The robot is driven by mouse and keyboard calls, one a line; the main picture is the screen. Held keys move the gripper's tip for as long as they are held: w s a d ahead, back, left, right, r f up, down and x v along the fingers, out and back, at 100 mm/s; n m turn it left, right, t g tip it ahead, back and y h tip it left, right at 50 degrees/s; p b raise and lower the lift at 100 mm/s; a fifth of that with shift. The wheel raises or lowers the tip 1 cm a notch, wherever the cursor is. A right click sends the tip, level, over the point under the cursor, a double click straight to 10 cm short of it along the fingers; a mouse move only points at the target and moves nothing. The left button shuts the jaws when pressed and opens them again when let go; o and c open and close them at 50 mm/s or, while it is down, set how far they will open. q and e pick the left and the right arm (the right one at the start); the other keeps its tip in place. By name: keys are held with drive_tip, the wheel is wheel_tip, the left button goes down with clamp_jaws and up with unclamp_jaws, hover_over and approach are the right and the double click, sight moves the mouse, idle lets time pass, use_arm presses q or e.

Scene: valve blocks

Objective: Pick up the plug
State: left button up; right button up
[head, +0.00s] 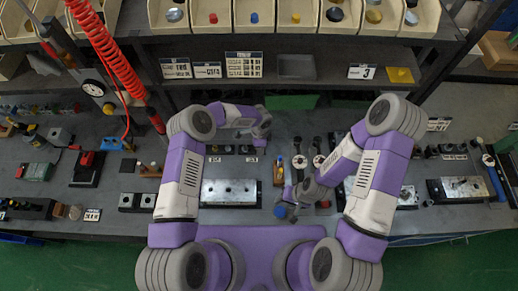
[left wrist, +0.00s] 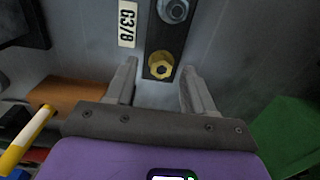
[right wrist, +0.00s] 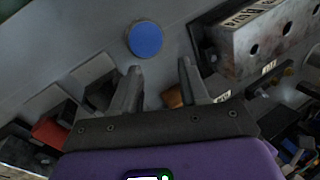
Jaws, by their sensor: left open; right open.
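The plug (left wrist: 161,65) is a yellow brass piece with a hex recess, seated at the end of a dark holder (left wrist: 158,40) beside a G3/8 label (left wrist: 128,24) in the left wrist view. My left gripper (left wrist: 160,72) is open, with its fingertips on either side of the plug; I cannot tell whether they touch it. In the head view the left gripper (head: 262,133) is over the back of the bench, and the plug is too small to make out. My right gripper (right wrist: 160,67) is open and empty, with a round blue disc (right wrist: 145,39) just beyond its fingertips.
A metal valve block (head: 229,192) lies on the bench in front of the left gripper. Another drilled block (right wrist: 265,42) is right of the right gripper. Shelf bins (head: 255,17) and a red coiled hose (head: 106,55) are at the back.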

use_arm(q)
drive_tip(key=shift+f, duration=0.3)
clamp_jaws()
drive_tip(key=shift+r, duration=0.15)
